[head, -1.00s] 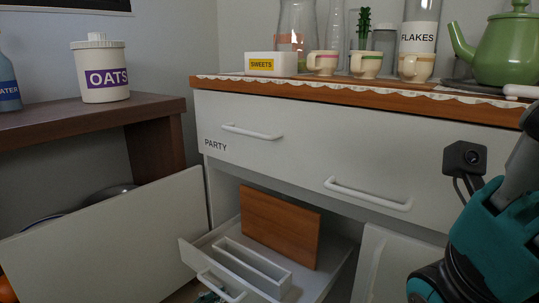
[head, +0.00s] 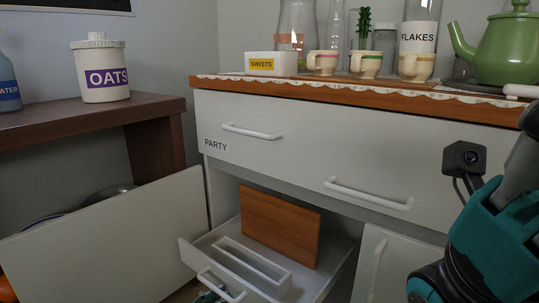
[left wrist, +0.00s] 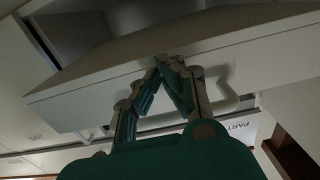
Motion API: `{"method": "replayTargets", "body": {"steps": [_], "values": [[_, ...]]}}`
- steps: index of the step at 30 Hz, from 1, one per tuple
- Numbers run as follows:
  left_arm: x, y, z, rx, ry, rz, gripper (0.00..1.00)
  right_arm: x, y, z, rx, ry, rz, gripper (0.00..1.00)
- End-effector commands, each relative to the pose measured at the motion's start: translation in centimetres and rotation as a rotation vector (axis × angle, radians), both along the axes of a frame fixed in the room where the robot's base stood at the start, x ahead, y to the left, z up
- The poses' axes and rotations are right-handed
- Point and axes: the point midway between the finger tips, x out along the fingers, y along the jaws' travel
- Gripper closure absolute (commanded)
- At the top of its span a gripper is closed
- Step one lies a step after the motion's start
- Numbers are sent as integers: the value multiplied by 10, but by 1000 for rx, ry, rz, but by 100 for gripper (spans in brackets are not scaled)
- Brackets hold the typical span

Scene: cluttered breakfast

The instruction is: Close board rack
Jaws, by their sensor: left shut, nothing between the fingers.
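The board rack (head: 187,256) is a white pull-out tray standing out from the lower cabinet. A brown wooden board (head: 281,228) stands upright in it behind a slotted white holder (head: 252,262). The rack's front has a white bar handle (head: 220,287). My left gripper (head: 210,298) barely shows at the bottom edge by this handle. In the left wrist view the gripper (left wrist: 167,64) is shut and empty, with its fingertips at the rack's pale front panel (left wrist: 75,108), beside the handle (left wrist: 240,104). Whether they touch it is unclear. My right gripper is out of frame.
An open white door (head: 115,240) stands left of the rack, another door (head: 388,262) right of it. The PARTY drawer (head: 300,150) above is shut. Cups, jars and a green teapot (head: 510,48) stand on the counter. My right arm fills the right edge.

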Motion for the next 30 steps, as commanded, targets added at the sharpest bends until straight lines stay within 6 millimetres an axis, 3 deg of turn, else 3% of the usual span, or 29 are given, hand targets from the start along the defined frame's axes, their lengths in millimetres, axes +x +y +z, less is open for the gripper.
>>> {"method": "replayTargets", "body": {"steps": [30], "values": [[18, -15, 0, 0, -2, -1, 100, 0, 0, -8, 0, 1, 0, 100]]}}
